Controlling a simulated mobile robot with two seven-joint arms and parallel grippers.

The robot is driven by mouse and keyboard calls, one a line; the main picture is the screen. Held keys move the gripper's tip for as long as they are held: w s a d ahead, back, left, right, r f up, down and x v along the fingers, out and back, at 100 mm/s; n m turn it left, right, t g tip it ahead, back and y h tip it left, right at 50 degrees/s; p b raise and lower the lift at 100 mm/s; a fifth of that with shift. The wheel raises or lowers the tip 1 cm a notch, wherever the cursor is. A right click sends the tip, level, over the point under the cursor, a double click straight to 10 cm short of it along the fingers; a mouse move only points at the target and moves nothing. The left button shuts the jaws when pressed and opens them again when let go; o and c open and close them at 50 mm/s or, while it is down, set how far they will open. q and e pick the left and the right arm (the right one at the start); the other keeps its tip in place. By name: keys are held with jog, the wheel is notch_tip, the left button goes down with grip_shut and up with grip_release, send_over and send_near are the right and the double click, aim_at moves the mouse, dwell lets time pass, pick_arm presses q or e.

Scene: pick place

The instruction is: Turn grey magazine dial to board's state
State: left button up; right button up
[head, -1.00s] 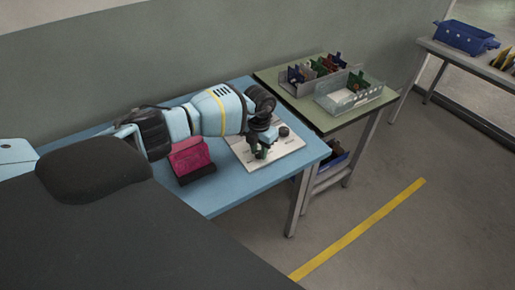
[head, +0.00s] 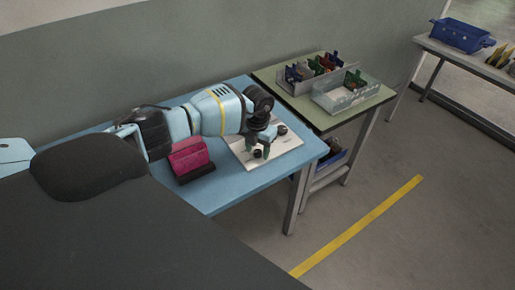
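A white panel (head: 291,150) lies on the blue table. A dark round dial (head: 282,130) stands near its back right corner, clear of the gripper. A second dark dial (head: 257,154) sits nearer the front, at the fingertips of my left gripper (head: 259,150). The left gripper points down over the panel, with its fingers apart around or just beside this dial; I cannot tell whether they touch it. Both dials look dark, and their pointers and markings are too small to read. A magenta board-like block (head: 189,156) stands in a black base left of the panel. My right gripper is out of view.
The blue table (head: 235,188) is clear in front of the panel. A green-topped table (head: 340,118) behind right holds grey bins (head: 352,95) with coloured parts. A blue crate (head: 463,35) stands on a far bench. A yellow line (head: 360,225) crosses the floor.

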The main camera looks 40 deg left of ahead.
aim_at(258, 151)
pick_arm(q)
jog(key=shift+r, duration=0.1)
notch_tip(258, 151, up, 6)
jog(key=shift+r+p, duration=0.25)
jog(key=shift+p, duration=0.1)
jog(key=shift+r, duration=0.6)
jog(key=shift+d, duration=0.1)
